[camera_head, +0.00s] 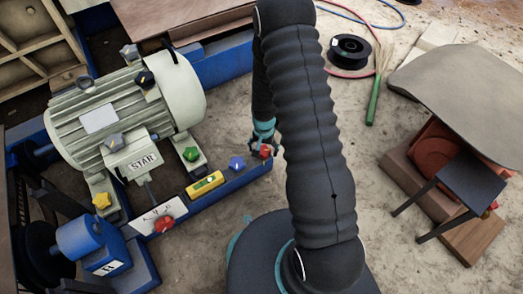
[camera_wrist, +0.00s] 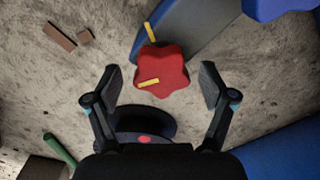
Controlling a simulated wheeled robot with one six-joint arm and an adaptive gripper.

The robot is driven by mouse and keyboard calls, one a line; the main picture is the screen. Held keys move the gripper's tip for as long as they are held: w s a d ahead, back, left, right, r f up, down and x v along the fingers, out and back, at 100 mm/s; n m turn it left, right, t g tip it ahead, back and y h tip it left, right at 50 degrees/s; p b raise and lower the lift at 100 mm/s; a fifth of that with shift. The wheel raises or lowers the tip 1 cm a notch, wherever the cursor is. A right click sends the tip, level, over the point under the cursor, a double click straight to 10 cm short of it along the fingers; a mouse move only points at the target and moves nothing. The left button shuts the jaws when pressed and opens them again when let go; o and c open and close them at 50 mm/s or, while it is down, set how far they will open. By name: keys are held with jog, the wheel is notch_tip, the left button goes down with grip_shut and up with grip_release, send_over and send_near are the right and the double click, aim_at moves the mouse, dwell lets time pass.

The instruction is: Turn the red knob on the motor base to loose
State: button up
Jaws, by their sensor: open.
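The red knob (camera_wrist: 165,67) is lobed and has a yellow mark on it. In the wrist view it shows between and slightly beyond the fingertips of my open gripper (camera_wrist: 161,80), with a visible gap on each side. A second yellow mark sits on the blue motor base (camera_wrist: 195,30) just above the knob. The knob's mark lies at its lower left, and the two marks are at different angles. In the head view the knob (camera_head: 265,152) sits at the right end of the base (camera_head: 225,180), directly below my gripper (camera_head: 263,138). My arm covers part of that area.
The grey-green motor (camera_head: 125,110) stands left of my arm. Along the base are a blue knob (camera_head: 237,163), a yellow level (camera_head: 204,184) and a green knob (camera_head: 191,154). Another red knob (camera_head: 164,223) is by a labelled plate. A small dark table (camera_head: 455,180) stands right.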

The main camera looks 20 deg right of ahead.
aim_at(264, 151)
jog(key=shift+f, duration=0.1)
jog(key=c, duration=1.2)
jog(key=shift+o, duration=0.3)
jog(key=shift+n, duration=0.5)
jog(key=o, duration=1.1)
jog(key=shift+d, duration=0.1)
jog(key=shift+o, duration=0.2)
jog(key=shift+w+r, duration=0.1)
jog(key=shift+r, duration=0.45)
notch_tip(264, 151, up, 11)
